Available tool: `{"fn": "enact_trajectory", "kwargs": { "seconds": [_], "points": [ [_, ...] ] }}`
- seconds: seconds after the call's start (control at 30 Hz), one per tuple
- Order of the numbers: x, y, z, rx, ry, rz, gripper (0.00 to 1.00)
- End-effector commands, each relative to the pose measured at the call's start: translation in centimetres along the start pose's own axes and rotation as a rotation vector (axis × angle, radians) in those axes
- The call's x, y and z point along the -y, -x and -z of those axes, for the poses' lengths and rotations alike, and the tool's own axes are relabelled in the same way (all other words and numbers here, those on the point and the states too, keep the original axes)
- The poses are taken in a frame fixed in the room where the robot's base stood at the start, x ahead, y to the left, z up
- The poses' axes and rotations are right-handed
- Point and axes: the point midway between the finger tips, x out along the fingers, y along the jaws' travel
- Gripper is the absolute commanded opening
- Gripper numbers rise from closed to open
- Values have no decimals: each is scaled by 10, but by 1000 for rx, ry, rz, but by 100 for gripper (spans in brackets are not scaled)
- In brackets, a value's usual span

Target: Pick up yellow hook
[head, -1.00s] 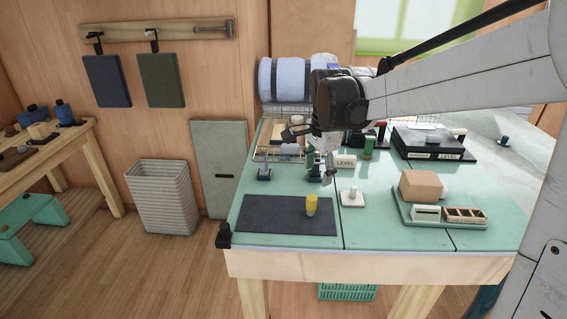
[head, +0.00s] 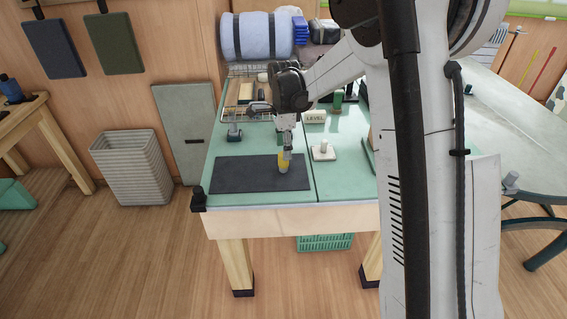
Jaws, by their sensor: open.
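The yellow hook (head: 283,163) stands upright on the dark mat (head: 240,176) near the front left of the green-topped table; at this size it looks like a small yellow post. My gripper (head: 286,151) points down at the hook's top, and its fingertips overlap the upper part of it in the picture. The gripper is open. I cannot tell whether the fingers touch the hook or whether it sits between them. The gripper hides part of the hook's top.
A white block with a knob (head: 323,151) stands right of the mat, with the LEVEL block (head: 314,118) behind it. A small dark item (head: 234,133) and a wire basket (head: 228,109) lie at the back left. My arm hides the table's right side.

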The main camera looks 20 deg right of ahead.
Motion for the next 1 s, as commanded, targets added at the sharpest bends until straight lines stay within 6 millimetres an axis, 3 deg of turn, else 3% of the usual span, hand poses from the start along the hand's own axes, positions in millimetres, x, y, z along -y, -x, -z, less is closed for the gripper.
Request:
{"fn": "enact_trajectory", "kwargs": {
  "seconds": [0.1,0.37,0.7,0.97,1.0],
  "points": [
    [0,-15,0,0,0,0,50],
    [0,-27,0,0,1,0,50],
    [-1,-70,0,0,1,0,50],
    [-1,-74,0,0,1,0,50],
    [-1,-74,0,0,1,0,46]
  ]
}}
